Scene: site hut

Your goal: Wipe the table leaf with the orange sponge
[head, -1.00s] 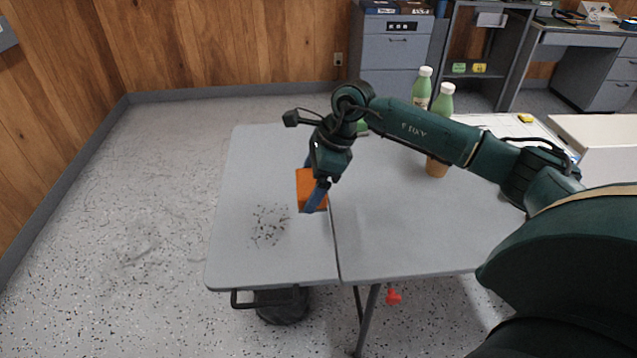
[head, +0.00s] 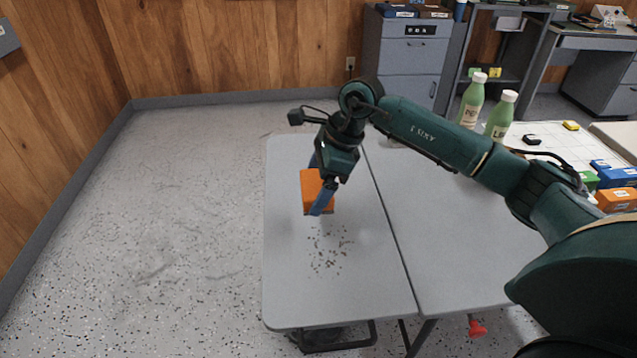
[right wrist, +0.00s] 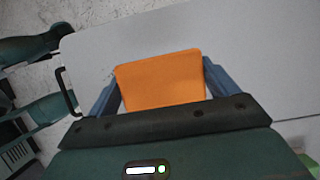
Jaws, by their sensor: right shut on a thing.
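My right gripper (head: 318,192) is shut on the orange sponge (head: 313,187), with one blue finger on each side. The sponge also shows between the fingers in the right wrist view (right wrist: 162,80). It is over the table leaf (head: 295,270), the left part of the grey table; I cannot tell whether it touches the surface. A patch of dark and brown crumbs (head: 330,252) lies on the leaf, just nearer than the sponge and apart from it. My left gripper is not in view.
A seam separates the leaf from the main table top (head: 450,230). Two green bottles (head: 471,100) (head: 500,116) stand behind my right arm. Small boxes (head: 617,199) lie at the far right. A red knob (head: 477,328) shows below the table. The floor on the left is clear.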

